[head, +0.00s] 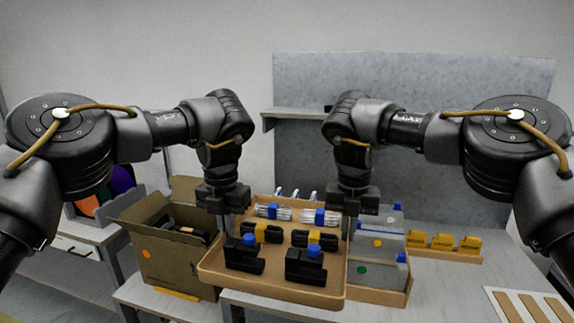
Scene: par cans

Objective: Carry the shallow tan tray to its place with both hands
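The shallow tan tray (268,284) is in the middle of the head view, level and seemingly raised, overlapping the front edge of the table. It carries several black blocks with blue or yellow parts, and clear rolls with blue bands. My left gripper (222,226) is at the tray's left rim and looks shut on it. My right gripper (353,212) is at the right rim, opposite, and also looks shut on it. The fingertips are small and partly hidden by the gripper bodies and the rim.
A cardboard box (172,262) with dark items stands left of the tray. Grey containers (378,243) in a tan bin stand close on the right. Yellow items (442,241) sit in a row beyond. A slotted tan panel (528,305) lies front right. A grey shelf (300,113) is behind.

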